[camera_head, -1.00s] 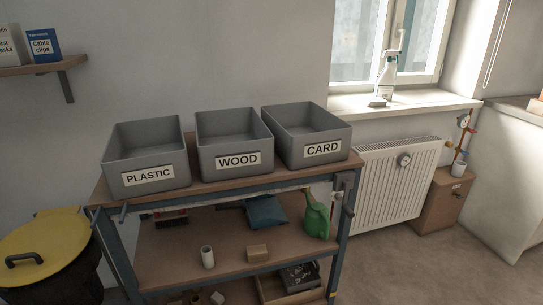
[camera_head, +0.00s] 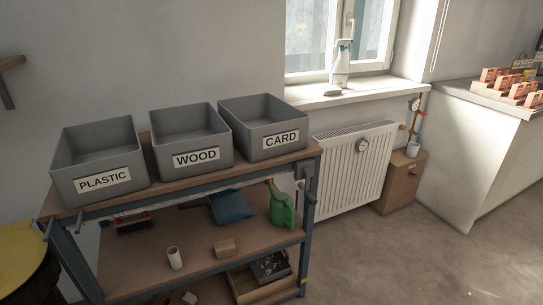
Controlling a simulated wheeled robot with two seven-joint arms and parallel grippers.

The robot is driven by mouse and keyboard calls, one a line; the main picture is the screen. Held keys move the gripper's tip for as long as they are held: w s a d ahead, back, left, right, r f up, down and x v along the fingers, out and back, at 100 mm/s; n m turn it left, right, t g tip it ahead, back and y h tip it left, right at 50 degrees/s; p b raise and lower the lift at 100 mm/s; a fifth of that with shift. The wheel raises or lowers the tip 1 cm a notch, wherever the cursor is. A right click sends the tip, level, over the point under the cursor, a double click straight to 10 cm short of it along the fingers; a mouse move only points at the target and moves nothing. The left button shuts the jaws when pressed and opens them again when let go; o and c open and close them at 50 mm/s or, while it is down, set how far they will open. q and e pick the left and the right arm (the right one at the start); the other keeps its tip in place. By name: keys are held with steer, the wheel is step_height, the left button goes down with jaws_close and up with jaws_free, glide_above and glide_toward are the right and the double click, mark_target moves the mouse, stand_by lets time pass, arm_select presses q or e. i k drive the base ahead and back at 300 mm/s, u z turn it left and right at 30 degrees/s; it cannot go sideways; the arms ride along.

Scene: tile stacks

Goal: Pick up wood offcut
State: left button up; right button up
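A small light-brown block (camera_head: 225,247), which looks like the wood offcut, lies on the middle shelf of the workbench. A white cylinder (camera_head: 175,258) stands to its left on the same shelf. The grey bin labelled WOOD (camera_head: 193,137) stands empty on the bench top, between the PLASTIC bin (camera_head: 99,160) and the CARD bin (camera_head: 264,128). Neither of my grippers shows in the view.
A radiator (camera_head: 352,170) and a brown cabinet (camera_head: 404,184) stand right of the bench. A yellow-lidded bin (camera_head: 22,254) is at left. The floor (camera_head: 400,262) at right is clear.

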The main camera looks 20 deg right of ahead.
mark_target(225, 249)
steer(key=k, duration=0.65)
steer(key=u, duration=0.75)
steer(key=i, duration=1.55)
steer(key=z, duration=0.85)
steer(key=i, duration=0.45)
steer(key=z, duration=0.55)
